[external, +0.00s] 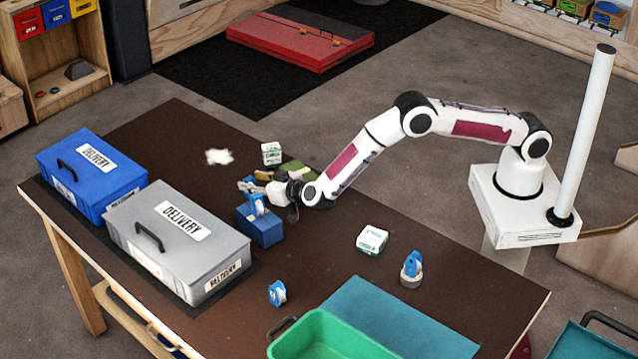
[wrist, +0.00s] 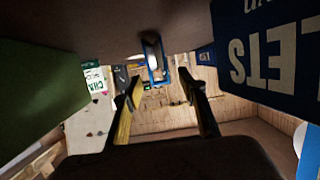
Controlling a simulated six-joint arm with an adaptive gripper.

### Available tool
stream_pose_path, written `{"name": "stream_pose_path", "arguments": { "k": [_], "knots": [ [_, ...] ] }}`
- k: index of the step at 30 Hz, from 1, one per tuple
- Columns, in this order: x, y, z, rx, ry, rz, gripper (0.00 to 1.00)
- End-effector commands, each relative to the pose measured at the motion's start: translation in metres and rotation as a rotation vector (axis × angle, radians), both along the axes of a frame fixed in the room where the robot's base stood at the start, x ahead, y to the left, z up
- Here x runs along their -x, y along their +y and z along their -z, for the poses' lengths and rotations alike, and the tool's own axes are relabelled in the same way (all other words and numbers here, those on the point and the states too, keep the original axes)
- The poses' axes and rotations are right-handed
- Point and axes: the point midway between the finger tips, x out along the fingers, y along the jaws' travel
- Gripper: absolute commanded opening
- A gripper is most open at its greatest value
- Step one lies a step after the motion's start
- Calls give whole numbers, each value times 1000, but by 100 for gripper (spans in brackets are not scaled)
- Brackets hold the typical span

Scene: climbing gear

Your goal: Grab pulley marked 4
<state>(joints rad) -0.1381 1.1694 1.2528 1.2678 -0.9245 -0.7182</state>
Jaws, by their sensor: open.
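A blue-and-white pulley (external: 257,204) stands on a small blue box (external: 262,229) near the middle of the table. In the wrist view a pulley (wrist: 155,62) with a blue frame and pale wheel shows beyond my fingertips, between their lines. A second pulley (external: 277,293) lies near the table's front, and a third (external: 411,270) stands on a grey base to the right. No number is readable on any pulley.
A blue delivery box (external: 82,205) and a grey one (external: 150,263) stand at left. A green tray (external: 330,345) and teal mat (external: 395,310) are in front. Small cartons (external: 372,240) (external: 271,153) and a white chalk patch (external: 219,157) lie nearby. Blue lettered panel (wrist: 268,55) flanks my fingers.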

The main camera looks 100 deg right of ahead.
Motion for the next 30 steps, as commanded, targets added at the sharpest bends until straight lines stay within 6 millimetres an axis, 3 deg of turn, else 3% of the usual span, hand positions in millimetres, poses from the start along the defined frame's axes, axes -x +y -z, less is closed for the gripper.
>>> {"name": "stream_pose_path", "arguments": {
  "k": [9, 26, 30],
  "knots": [
    [-15, -15, 6, -1, 1, 0, 41],
    [-16, -16, 7, -1, 0, -1, 41],
    [-16, -16, 7, -1, 0, -1, 8]
  ]
}}
